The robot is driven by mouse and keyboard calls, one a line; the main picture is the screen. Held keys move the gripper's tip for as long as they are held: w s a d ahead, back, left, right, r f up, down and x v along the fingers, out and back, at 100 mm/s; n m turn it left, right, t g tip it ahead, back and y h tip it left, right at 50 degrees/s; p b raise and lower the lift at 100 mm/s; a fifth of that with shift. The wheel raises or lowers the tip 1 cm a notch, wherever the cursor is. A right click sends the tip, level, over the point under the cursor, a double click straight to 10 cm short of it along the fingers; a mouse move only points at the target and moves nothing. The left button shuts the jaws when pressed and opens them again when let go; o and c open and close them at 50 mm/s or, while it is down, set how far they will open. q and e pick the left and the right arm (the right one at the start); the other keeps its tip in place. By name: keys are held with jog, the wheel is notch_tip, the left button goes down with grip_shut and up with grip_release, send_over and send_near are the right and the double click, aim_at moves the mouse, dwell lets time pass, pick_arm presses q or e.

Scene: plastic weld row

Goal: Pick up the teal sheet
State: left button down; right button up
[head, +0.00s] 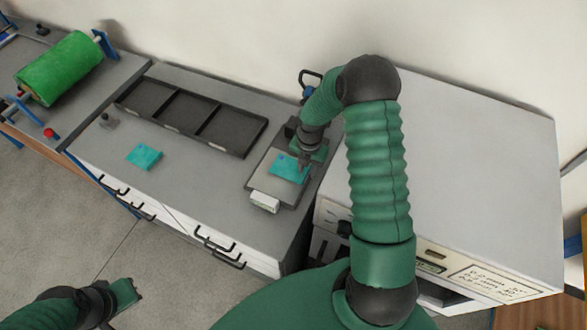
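One teal sheet (287,169) lies on the plate of a grey bench device (262,183) near the right end of the counter. Another teal sheet (145,157) lies flat on the counter further left. My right gripper (304,166) points down at the right edge of the sheet on the device. Its fingertips are small and partly hidden, so I cannot tell whether they are open or touch the sheet. My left gripper (134,291) is low at the bottom left, over the floor, away from both sheets. Its finger opening is unclear.
A dark three-compartment tray (190,117) sits along the back of the counter (190,170). A small dark item (108,121) stands left of it. A green roll (60,68) is at the far left. A large white-grey cabinet (470,170) stands right of the counter.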

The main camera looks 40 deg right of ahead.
jog(key=shift+d+f, duration=0.1)
jog(key=shift+d, duration=0.1)
grip_shut()
jog(key=shift+a, duration=0.15)
